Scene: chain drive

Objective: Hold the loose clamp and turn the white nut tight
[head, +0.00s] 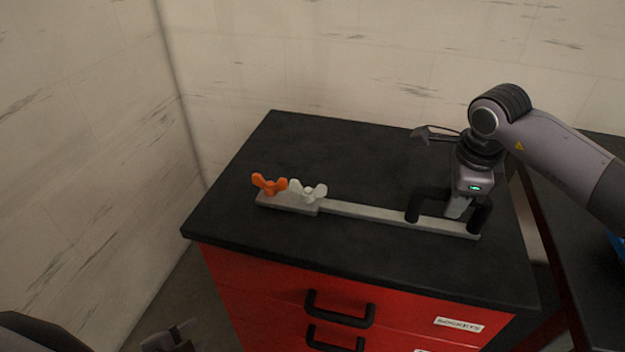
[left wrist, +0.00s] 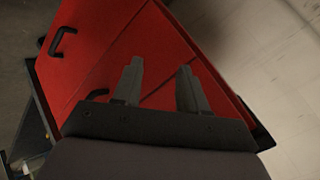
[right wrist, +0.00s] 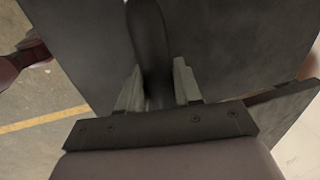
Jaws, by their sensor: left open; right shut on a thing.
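The loose clamp (head: 365,213) is a long pale grey bar lying on the black bench top. It has a black handle (head: 432,193) at its right end, which also shows in the right wrist view (right wrist: 149,40). The white nut (head: 307,191) is a wing nut on the bar's left part. An orange wing nut (head: 269,184) stands just left of it. My right gripper (head: 455,208) is shut on the black handle, one finger on each side of it (right wrist: 157,80). My left gripper (head: 172,338) is open and empty, low in front of the red drawers, far from the nuts (left wrist: 160,67).
The black bench top (head: 300,145) is clear around the bar. Below it are red drawers (head: 270,300) with black handles, one labelled SOCKETS. Pale walls stand behind and to the left. Another dark table with a blue object (head: 617,246) stands at the right.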

